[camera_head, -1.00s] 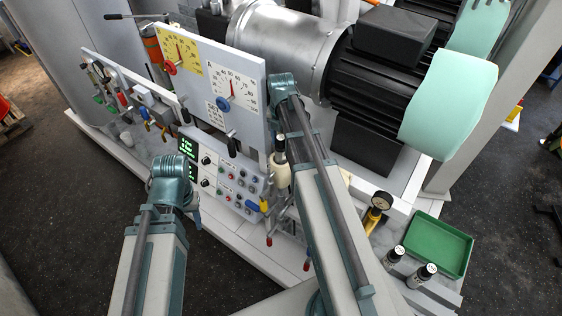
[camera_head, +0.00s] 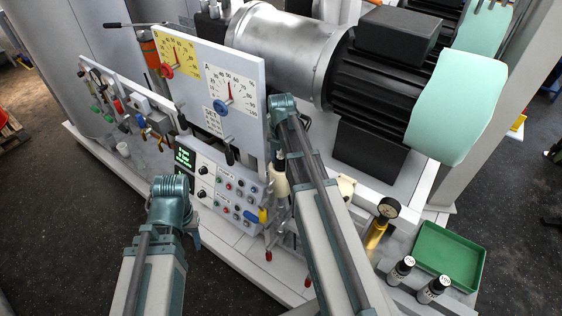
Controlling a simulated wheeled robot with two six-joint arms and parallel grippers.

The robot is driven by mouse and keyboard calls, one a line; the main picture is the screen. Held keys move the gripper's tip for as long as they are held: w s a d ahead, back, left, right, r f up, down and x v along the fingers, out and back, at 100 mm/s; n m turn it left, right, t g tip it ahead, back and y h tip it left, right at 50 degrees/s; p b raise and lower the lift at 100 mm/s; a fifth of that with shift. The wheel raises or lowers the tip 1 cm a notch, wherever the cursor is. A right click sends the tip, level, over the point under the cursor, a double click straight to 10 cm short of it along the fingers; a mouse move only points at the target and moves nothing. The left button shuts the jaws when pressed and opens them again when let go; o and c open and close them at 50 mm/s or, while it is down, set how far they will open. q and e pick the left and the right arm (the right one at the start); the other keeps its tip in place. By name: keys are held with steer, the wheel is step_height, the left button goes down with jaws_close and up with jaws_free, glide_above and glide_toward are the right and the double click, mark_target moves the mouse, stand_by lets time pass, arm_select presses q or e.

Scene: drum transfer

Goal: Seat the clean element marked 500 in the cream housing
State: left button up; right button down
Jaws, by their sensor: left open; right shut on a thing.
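My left gripper (camera_head: 194,238) is mostly hidden behind its teal wrist, low in front of the control panel. It is open, and nothing shows in it. My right arm's teal wrist (camera_head: 284,108) is beside the right edge of the white dial board. My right gripper is shut, but its fingertips and what it holds are hidden behind the arm. A cream body (camera_head: 280,182) with a dark top shows just left of this arm; I cannot tell whether it is the housing.
A green tray (camera_head: 450,287) lies empty at the right. The dial board (camera_head: 250,118) and control panel (camera_head: 220,190) stand between the arms. A large motor (camera_head: 385,95) is behind.

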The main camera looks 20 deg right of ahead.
steer(key=shift+f, duration=0.2)
steer(key=shift+s+a+f+b, duration=0.3)
steer(key=shift+s+b, duration=0.2)
steer(key=shift+b, duration=0.25)
steer(key=shift+c, duration=1.6)
jaws_free()
steer(key=shift+s+a, duration=0.1)
steer(key=shift+r+p, duration=0.4)
steer(key=shift+p, duration=0.2)
step_height(320, 180, up, 12)
steer(key=w+p, duration=0.1)
steer(key=p, duration=1.1)
steer(key=s+a+m, duration=0.8)
steer(key=a+m, duration=0.3)
steer(key=s+a+m+h, duration=0.1)
steer(key=s+a+m, duration=0.8)
steer(key=a+m, duration=0.2)
steer(key=shift+a+r, duration=0.15)
steer(key=shift+a, duration=0.05)
